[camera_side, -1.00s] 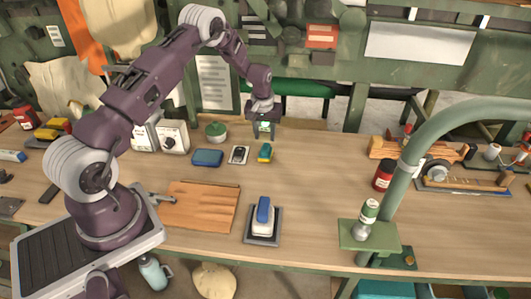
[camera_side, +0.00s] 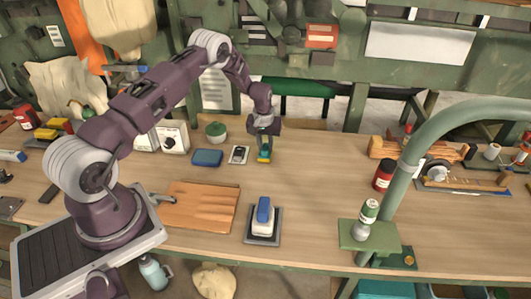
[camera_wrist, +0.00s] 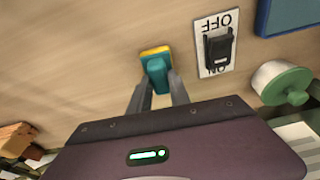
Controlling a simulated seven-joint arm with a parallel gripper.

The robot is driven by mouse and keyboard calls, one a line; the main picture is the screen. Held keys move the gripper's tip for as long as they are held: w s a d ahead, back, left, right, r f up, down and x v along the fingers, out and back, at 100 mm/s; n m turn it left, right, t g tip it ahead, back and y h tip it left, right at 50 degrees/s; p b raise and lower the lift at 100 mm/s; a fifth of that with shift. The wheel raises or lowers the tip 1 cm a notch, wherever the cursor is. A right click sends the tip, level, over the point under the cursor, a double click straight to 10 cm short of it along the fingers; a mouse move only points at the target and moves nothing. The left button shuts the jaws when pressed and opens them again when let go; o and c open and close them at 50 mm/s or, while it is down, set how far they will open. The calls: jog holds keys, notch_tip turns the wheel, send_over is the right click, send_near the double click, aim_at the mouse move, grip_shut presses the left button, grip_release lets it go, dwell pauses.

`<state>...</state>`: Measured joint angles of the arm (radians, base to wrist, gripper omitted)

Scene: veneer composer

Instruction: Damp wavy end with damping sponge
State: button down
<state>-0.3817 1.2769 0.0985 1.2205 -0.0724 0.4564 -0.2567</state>
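The damping sponge (camera_side: 265,160), with a teal top and a yellow base, lies on the bench. In the wrist view the sponge (camera_wrist: 156,68) shows between and just beyond the fingertips. My gripper (camera_side: 264,150) is directly over it, pointing down. In the wrist view its fingers (camera_wrist: 159,82) are apart, one on each side of the teal part; contact with it cannot be made out. A brown wood veneer sheet (camera_side: 198,206) lies flat on the bench nearer the arm's base. Its waviness is too small to tell.
An OFF-labelled switch (camera_side: 238,155) and a blue tray-like block (camera_side: 207,158) sit left of the sponge. A green-topped round container (camera_side: 215,132) stands behind. A blue-and-white tool (camera_side: 263,216) rests on a dark plate in front.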

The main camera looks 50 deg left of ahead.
aim_at(265, 146)
jog(key=shift+r, duration=3)
jog(key=c, duration=2)
grip_release()
jog(key=shift+c, duration=0.2)
grip_shut()
